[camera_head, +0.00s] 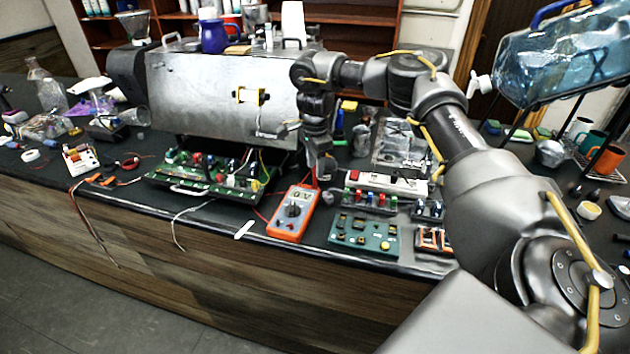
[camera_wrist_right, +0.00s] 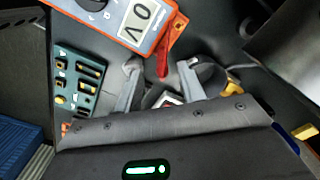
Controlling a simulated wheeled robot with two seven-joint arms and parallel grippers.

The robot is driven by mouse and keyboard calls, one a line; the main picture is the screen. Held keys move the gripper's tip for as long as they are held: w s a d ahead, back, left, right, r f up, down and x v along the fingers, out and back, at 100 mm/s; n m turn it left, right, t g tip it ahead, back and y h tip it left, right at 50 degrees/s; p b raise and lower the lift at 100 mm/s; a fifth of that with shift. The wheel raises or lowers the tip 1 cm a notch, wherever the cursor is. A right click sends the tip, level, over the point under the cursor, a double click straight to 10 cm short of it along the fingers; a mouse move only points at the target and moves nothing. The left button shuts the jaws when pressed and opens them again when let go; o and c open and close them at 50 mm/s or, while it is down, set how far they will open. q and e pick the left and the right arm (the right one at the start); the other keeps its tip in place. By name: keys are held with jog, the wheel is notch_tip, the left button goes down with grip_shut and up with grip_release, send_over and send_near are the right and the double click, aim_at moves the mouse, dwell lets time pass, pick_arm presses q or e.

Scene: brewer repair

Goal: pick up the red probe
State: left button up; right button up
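The red probe (camera_wrist_right: 163,58) shows in the wrist view as a short red stick beside the orange multimeter (camera_wrist_right: 150,22). In the head view the multimeter (camera_head: 293,213) lies near the bench's front edge, with thin red leads by its top. My right gripper (camera_head: 322,172) points down just behind and right of the multimeter. In the wrist view my right gripper (camera_wrist_right: 160,68) is open, with the probe's tip between its two spread fingertips and a gap on each side. I cannot tell how deep the probe sits between them. My left gripper is out of view.
A green switch board (camera_head: 363,233) lies right of the multimeter, with a power strip (camera_head: 385,183) behind it. A metal brewer case (camera_head: 225,90) with an open electronics tray (camera_head: 205,175) stands to the left. The bench's front edge is close.

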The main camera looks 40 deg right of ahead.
aim_at(315, 188)
notch_tip(315, 188, down, 4)
jog(key=shift+w+d+r+p, duration=0.15)
jog(key=shift+p, duration=0.3)
grip_shut()
jog(key=shift+r, duration=0.1)
